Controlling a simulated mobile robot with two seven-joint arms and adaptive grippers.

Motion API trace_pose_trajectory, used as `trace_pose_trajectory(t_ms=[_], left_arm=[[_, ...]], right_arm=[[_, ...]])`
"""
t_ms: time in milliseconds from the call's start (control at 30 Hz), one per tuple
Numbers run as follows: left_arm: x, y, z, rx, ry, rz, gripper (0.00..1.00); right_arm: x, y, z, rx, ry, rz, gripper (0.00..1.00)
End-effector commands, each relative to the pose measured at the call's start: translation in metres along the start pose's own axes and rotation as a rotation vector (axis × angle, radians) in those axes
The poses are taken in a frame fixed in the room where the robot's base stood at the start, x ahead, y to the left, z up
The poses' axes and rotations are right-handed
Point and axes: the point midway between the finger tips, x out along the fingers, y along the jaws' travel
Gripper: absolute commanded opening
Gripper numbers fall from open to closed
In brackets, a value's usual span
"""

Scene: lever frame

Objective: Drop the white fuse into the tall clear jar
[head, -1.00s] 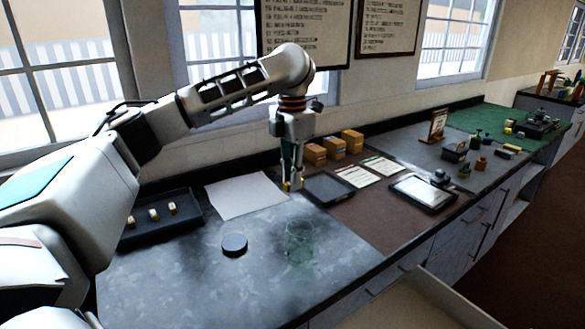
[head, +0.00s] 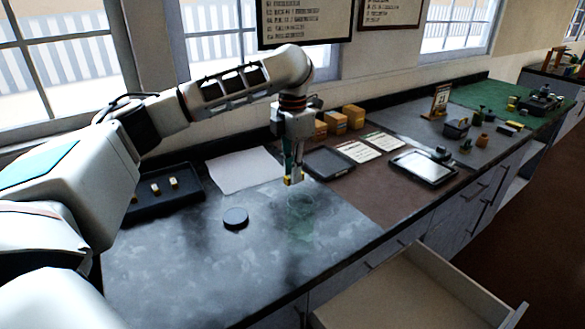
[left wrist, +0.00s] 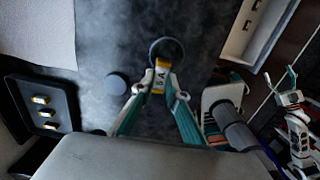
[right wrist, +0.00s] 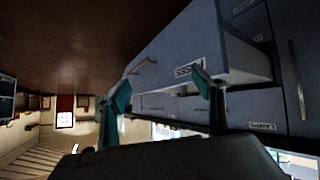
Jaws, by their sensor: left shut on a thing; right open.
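My left gripper (head: 293,181) is shut on a small fuse (left wrist: 160,75) with a white body marked "5A" and yellowish ends. The fuse hangs between the fingertips, above the counter. The tall clear jar (head: 301,217) stands on the grey counter and is faint and hard to see. In the left wrist view the jar's round rim (left wrist: 152,45) shows just beyond the fuse, partly overlapped by it. The fuse is above the jar area; I cannot tell whether it is centred over the opening. My right gripper (right wrist: 162,90) is open and empty, in front of the drawer fronts.
A black tray (head: 140,208) with small yellowish-white pieces is farther left. White paper (head: 245,168) and a dark flat tray (head: 328,162) lie behind. An open drawer (head: 400,300) juts from the counter's front.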

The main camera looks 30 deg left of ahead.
Motion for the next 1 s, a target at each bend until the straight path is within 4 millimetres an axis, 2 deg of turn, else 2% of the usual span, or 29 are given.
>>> trace_pose_trajectory(t_ms=[67,100,167,567,767,1000], left_arm=[[0.000,0.000,0.000,0.000,0.000,0.000,0.00],[0.000,0.000,0.000,0.000,0.000,0.000,0.22],[0.000,0.000,0.000,0.000,0.000,0.000,0.33],[-0.004,0.000,0.000,0.000,-0.001,0.000,0.33],[-0.033,0.001,0.001,0.000,-0.004,0.002,0.33],[-0.083,0.000,0.001,0.000,-0.004,0.002,0.33]], right_arm=[[0.000,-0.001,-0.001,0.003,0.002,0.000,0.68],[0.001,-0.001,-0.002,0.004,0.002,0.000,0.68],[0.001,-0.001,-0.002,0.005,0.003,0.000,0.68],[-0.001,-0.001,0.002,-0.002,-0.003,-0.003,0.68],[-0.001,-0.001,0.001,-0.001,-0.001,-0.002,0.68],[-0.001,-0.001,0.000,-0.001,0.000,-0.001,0.68]])
